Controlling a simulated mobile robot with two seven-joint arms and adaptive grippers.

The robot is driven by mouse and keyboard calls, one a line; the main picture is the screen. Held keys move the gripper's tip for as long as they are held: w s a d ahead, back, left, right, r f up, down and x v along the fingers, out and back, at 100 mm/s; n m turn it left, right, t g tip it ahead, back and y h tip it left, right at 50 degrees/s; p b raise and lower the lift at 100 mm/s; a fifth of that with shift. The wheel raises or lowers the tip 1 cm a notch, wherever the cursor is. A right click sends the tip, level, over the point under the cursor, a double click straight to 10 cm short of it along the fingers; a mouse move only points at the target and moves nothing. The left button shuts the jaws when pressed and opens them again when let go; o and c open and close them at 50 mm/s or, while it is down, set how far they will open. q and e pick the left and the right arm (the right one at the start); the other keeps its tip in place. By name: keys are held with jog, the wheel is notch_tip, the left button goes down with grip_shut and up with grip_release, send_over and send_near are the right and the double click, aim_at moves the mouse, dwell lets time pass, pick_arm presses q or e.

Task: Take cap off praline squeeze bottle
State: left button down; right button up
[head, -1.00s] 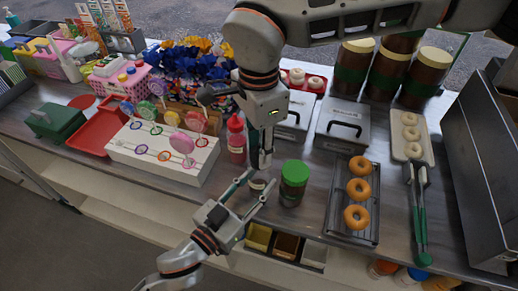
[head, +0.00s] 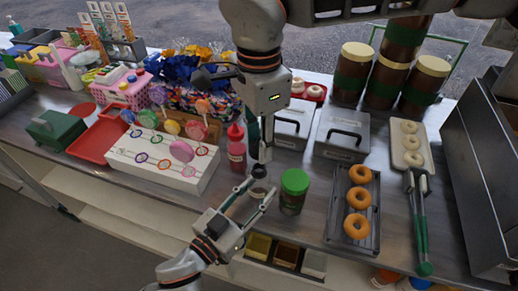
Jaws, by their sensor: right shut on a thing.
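My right gripper (head: 260,158) reaches straight down from above, between the red squeeze bottle and the green-lidded jar. It is shut on a small dark brown thing (head: 258,172), which looks like the top of the praline squeeze bottle. Whether this is the cap alone or still joined to the bottle cannot be told. My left gripper (head: 256,195) comes in low from the front left. Its two fingers stand apart around a dark patch just below the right fingertips. The fingers hide most of what is there, and their grip on it is unclear.
A red squeeze bottle (head: 236,152) stands close at left. A jar with a green lid (head: 294,184) stands close at right. A white lollipop stand (head: 185,180) is farther left, and a rack of doughnuts (head: 340,205) farther right. The counter's front edge is near my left gripper.

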pick_arm(q)
jog(key=c, duration=1.3)
grip_release()
